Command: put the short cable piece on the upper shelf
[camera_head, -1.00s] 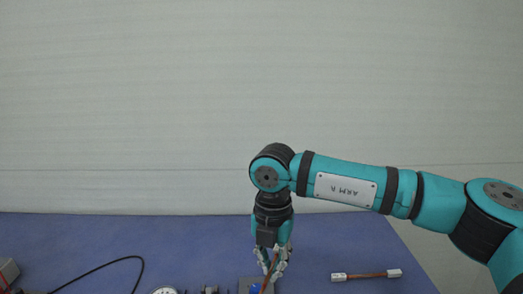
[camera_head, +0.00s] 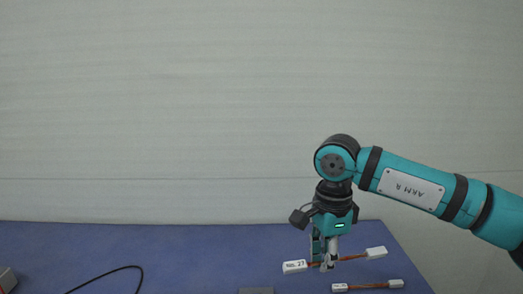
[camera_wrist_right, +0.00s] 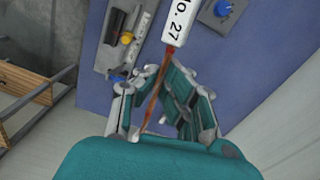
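A cable piece (camera_head: 350,258) with white end blocks and a copper-brown middle is in my right gripper (camera_head: 325,264). One end block reads No. 27; this block (camera_wrist_right: 180,22) also shows in the right wrist view. The fingers (camera_wrist_right: 163,74) are closed about the brown middle, and the piece appears held above the table, slightly tilted. A second cable piece (camera_head: 367,286) with white ends lies on the table below it and looks shorter in the head view. My left gripper is not in view.
The blue table (camera_head: 200,240) has a black cable (camera_head: 110,275) at left and a grey block (camera_head: 256,291) at the front edge. A wooden shelf-like frame (camera_wrist_right: 32,88) stands left in the wrist view, beside a grey fixture (camera_wrist_right: 125,40). The table's back is clear.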

